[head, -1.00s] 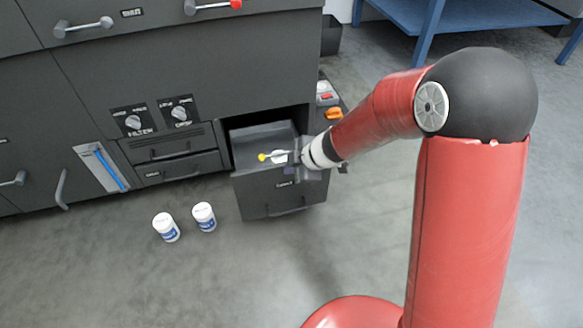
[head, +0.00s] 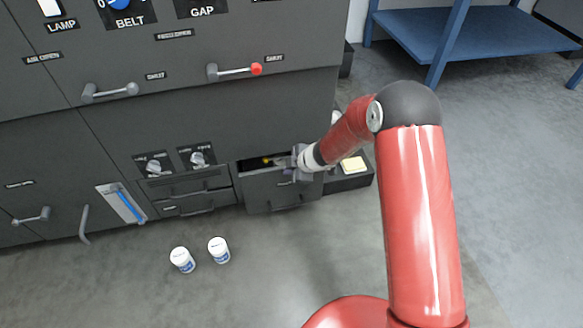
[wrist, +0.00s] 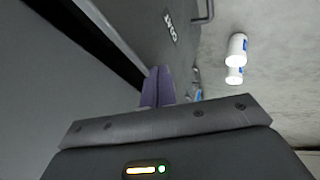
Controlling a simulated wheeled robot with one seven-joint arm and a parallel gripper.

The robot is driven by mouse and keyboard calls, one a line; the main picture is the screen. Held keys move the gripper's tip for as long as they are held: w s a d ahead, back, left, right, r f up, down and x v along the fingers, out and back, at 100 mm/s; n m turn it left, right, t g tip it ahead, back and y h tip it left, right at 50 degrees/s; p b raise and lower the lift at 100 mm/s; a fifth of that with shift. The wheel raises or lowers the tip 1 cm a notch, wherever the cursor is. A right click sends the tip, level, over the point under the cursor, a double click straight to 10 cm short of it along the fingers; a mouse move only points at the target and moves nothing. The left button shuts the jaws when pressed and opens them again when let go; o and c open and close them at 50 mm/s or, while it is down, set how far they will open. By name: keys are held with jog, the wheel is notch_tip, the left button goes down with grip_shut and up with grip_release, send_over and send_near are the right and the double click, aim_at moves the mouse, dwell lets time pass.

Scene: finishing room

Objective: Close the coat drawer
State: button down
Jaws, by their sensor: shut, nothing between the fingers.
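The coat drawer (head: 262,190) is the grey drawer low on the cabinet's right side. It stands partly out, with a narrow dark opening above it. Its front, with a label that seems to read COAT, also shows in the wrist view (wrist: 150,25). A small yellow-ended thing (head: 267,160) shows in the opening. My gripper (head: 294,163) is at the upper right of the drawer front. Its purple fingers (wrist: 158,84) are together and empty, close against the drawer's front edge. I cannot tell for sure whether they touch it.
Two white jars (head: 183,259) (head: 219,250) stand on the floor left of the drawer. A dark bin (head: 348,182) with a pale yellow block (head: 353,165) stands right of it. A blue table (head: 465,40) is at the back right.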

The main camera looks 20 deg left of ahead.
jog(key=shift+w+a+p, duration=0.45)
jog(key=shift+w+a, duration=0.05)
jog(key=shift+w, duration=0.35)
